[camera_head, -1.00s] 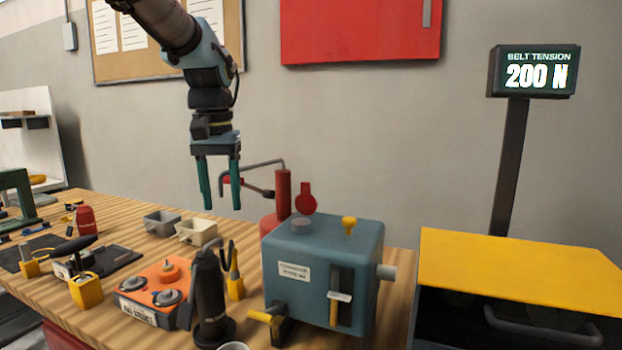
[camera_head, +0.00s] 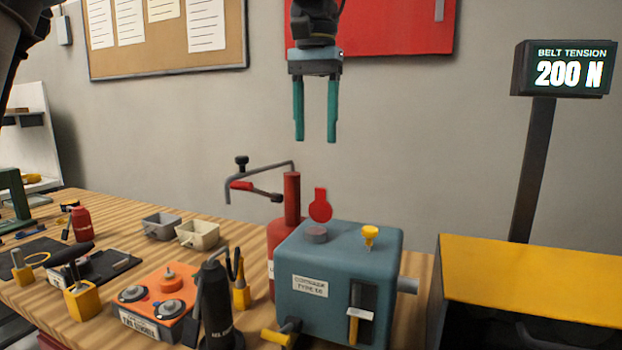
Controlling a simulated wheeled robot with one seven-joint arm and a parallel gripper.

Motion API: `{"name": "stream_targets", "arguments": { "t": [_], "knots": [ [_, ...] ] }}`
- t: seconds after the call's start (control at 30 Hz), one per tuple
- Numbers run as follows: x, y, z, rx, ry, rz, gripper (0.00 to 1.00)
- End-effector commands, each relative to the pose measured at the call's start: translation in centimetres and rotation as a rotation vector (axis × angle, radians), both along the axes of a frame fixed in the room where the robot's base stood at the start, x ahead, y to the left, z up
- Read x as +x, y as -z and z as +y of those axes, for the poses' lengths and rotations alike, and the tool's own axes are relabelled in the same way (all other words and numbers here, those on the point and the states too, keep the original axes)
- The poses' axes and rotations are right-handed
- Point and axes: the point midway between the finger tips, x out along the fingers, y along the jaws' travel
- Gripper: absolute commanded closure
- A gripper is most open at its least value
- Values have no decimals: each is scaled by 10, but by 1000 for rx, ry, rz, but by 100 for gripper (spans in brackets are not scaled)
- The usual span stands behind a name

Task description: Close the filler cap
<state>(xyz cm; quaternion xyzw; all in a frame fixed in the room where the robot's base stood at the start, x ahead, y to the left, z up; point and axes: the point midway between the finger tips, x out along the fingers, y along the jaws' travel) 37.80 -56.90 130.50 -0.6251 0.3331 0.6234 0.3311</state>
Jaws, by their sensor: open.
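The filler cap (camera_head: 320,207) looks like the red disc with a tab, standing upright at the back of the top of a blue-grey gearbox (camera_head: 320,262). A round grey filler opening (camera_head: 316,235) sits just in front of it, uncovered. My gripper (camera_head: 315,138) hangs with its two teal fingers pointing down. It is open and empty, and appears above the cap in the picture with a clear gap. Its depth relative to the cap is hard to judge.
A yellow plug (camera_head: 370,235) rises from the gearbox top at right. A red pump (camera_head: 292,205) with a bent grey pipe stands behind the gearbox at left. A black bottle (camera_head: 216,305) and an orange box (camera_head: 158,300) stand at front left. A yellow-topped cabinet (camera_head: 530,280) is at right.

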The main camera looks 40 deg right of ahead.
Motion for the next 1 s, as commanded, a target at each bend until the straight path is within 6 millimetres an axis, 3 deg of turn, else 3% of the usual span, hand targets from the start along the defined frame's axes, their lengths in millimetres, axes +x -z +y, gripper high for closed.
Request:
{"name": "stream_targets", "arguments": {
  "t": [0.17,0.7,1.0],
  "knots": [
    [-12,-2,-6,6,24,2,45],
    [-12,85,-5,7,22,4,45],
    [-11,100,-5,3,22,1,45]
  ]
}}
